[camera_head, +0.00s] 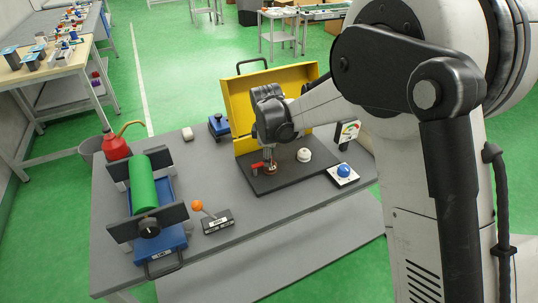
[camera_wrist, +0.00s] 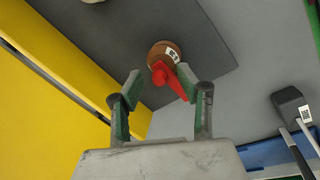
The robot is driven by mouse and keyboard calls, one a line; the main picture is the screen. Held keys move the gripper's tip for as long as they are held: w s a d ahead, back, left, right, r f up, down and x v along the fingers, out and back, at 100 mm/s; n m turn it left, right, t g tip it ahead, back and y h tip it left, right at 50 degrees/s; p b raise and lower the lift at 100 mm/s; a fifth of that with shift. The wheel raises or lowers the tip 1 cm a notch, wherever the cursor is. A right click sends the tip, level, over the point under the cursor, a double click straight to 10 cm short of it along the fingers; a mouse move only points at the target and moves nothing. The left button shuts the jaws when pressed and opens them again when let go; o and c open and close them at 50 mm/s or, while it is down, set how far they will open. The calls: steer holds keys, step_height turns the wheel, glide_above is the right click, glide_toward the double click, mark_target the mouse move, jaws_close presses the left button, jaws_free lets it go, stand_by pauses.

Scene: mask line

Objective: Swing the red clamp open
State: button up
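The red clamp (camera_head: 257,166) is a small red lever at the black base plate on the grey table, below my gripper. In the wrist view the red clamp (camera_wrist: 171,76) extends from a round brown part (camera_wrist: 160,54) with a code label. My gripper (camera_head: 269,157) points down over it. In the wrist view my gripper (camera_wrist: 158,78) is open, with its two fingers apart. The red lever lies between them, closer to the right finger. I cannot tell whether that finger touches it. In the head view my gripper partly hides the brown part.
A yellow panel (camera_head: 240,105) stands behind the black plate (camera_head: 285,180). A white dome (camera_head: 304,155) and a blue button (camera_head: 344,171) sit to the right. An orange-knobbed lever (camera_head: 197,205) and a green cylinder (camera_head: 143,186) in a blue holder stand to the left.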

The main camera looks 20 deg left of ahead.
steer(key=shift+c, duration=0.5)
jaws_close()
